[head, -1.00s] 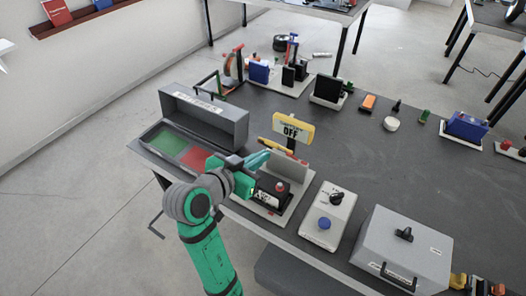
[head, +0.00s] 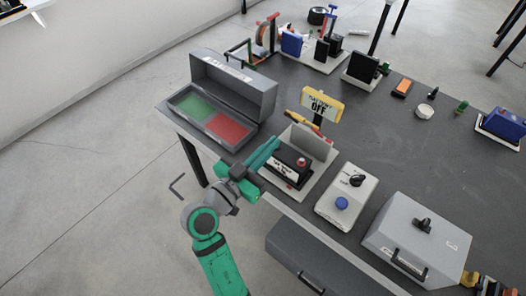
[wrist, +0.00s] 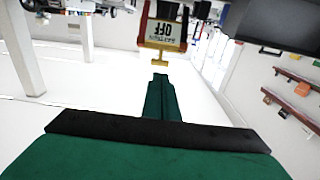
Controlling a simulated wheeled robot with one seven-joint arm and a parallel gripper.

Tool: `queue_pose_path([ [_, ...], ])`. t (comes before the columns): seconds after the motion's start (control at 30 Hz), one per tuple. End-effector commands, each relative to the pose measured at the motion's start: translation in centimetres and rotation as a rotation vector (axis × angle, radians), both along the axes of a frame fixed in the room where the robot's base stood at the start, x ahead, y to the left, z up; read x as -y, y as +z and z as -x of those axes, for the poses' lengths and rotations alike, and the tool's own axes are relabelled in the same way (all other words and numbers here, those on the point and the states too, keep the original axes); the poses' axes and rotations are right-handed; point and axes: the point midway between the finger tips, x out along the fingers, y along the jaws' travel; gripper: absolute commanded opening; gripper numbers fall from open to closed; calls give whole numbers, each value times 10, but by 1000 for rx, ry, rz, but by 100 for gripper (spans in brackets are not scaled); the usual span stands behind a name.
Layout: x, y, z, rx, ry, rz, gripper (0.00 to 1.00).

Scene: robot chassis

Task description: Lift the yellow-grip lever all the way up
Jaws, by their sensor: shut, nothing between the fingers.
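The lever unit stands on a pale base (head: 318,178) near the table's front edge. It has a yellow-framed OFF sign (head: 322,104), an upright grey panel, and a black box with a red button (head: 301,162). A yellow and red bar (head: 311,132) shows just behind the panel's top edge; it seems to be the lever, partly hidden. My gripper (head: 274,143) is shut and empty, left of the panel, its fingers slanting up and right. In the wrist view the shut fingertips (wrist: 160,79) point at a small yellow T-shaped piece (wrist: 159,60) below the inverted OFF sign (wrist: 166,30), visibly apart from it.
An open grey case (head: 264,101) with green and red pads stands left of the unit. A control box with a dial and blue button (head: 341,204) and a grey lidded box (head: 412,240) stand to the right. Open floor lies left of the table.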

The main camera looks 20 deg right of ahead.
Motion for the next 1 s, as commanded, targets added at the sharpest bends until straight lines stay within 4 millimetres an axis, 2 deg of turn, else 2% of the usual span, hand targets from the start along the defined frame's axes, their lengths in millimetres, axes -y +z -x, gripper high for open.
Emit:
queue_pose_path([
  [0.2,35,2,-24,1,-4,-1,0],
  [0.43,62,3,-43,0,-2,0,0],
  [0.63,71,3,-50,-1,-1,-1,0],
  [1.0,72,3,-51,-1,0,-2,0],
])
